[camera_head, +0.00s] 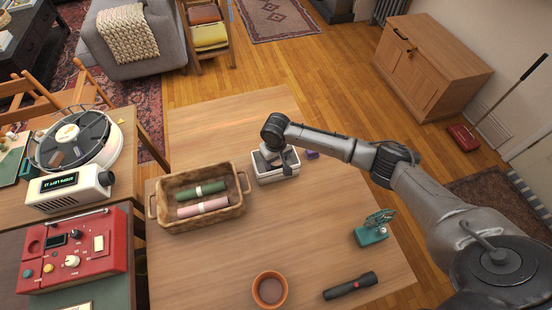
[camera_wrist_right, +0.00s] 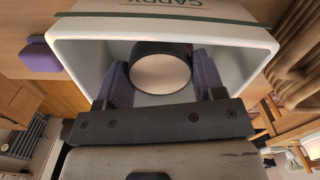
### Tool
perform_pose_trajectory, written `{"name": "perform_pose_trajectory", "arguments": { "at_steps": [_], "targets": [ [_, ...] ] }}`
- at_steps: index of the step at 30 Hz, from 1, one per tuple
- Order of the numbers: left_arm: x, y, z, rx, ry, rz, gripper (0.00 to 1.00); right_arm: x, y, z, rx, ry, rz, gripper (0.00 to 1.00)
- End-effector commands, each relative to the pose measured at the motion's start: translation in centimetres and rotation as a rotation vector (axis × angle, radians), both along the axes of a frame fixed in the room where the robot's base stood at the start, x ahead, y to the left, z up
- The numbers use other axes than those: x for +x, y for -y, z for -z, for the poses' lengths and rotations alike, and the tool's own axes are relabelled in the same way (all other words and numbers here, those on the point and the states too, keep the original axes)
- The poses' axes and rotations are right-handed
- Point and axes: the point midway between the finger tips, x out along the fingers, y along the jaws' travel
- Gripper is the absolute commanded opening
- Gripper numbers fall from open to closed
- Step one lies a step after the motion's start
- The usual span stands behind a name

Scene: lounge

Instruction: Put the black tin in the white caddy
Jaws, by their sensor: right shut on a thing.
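The white caddy (camera_head: 262,179) stands on the wooden table, right of the wicker basket; my right gripper (camera_head: 277,158) is over it, pointing down. In the right wrist view the caddy (camera_wrist_right: 255,40) has its opening towards the camera and the word CADDY on its rim side. The black tin (camera_wrist_right: 160,72), dark-sided with a pale end, is between my right gripper's purple finger pads, which are shut on it. The tin appears within the caddy's walls; whether it touches the floor I cannot tell. In the head view the tin is hidden. My left gripper is not in view.
The wicker basket (camera_head: 163,221) holds a green and a pink roll. A small purple thing (camera_head: 312,154) lies right of the caddy. The table's middle is clear.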

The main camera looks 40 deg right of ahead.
Motion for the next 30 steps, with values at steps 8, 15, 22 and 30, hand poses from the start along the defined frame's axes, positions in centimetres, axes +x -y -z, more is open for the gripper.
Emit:
{"name": "perform_pose_trajectory", "arguments": {
  "at_steps": [8,15,22,30],
  "targets": [
    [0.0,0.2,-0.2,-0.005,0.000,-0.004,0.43,0.0,0.0,0.4,0.000,0.000,0.001,0.66],
    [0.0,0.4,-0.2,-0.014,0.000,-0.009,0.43,0.0,0.0,0.3,0.000,0.000,0.001,0.88],
    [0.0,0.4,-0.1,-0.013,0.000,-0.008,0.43,0.0,0.0,0.3,0.000,0.001,0.001,0.88],
    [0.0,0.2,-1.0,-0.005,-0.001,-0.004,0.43,0.1,0.1,-2.9,0.000,0.002,0.001,0.88]
  ]
}}
